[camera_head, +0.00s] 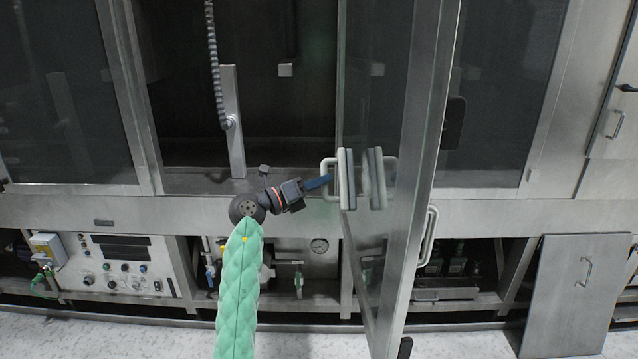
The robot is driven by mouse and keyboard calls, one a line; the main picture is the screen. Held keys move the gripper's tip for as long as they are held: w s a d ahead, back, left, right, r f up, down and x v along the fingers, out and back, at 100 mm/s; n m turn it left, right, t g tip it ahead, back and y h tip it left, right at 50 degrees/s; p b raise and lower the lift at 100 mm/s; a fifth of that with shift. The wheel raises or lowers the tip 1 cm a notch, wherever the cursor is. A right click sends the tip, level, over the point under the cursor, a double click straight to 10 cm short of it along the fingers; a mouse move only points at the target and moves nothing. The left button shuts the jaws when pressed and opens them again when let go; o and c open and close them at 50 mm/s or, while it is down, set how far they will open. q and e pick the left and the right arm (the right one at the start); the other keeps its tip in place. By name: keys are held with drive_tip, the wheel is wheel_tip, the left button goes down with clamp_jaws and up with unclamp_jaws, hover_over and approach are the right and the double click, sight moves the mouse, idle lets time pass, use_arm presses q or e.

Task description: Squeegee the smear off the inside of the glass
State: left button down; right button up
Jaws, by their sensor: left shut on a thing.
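The glass door (388,90) stands open and is seen at a steep angle, with a metal frame along its near edge. My left gripper (322,183) has blue fingers shut on the pale looped handle (328,171) of the squeegee. The squeegee's upright pad (347,180) faces the glass on its left side. A mirrored copy of pad and handle shows in the pane, with a narrow gap between; I cannot tell whether the pad touches. I cannot make out the smear. My right gripper is out of view.
A hanging cable chain (214,60) and a metal bracket (232,120) are in the dark opening on the left. A loose metal panel (578,290) leans at the right.

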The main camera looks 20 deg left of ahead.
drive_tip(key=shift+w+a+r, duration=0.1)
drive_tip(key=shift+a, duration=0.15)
use_arm(q)
drive_tip(key=shift+w+d, duration=0.1)
drive_tip(key=shift+d, duration=0.1)
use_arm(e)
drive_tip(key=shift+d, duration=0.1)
use_arm(q)
drive_tip(key=shift+w+d, duration=0.2)
drive_tip(key=shift+d, duration=0.4)
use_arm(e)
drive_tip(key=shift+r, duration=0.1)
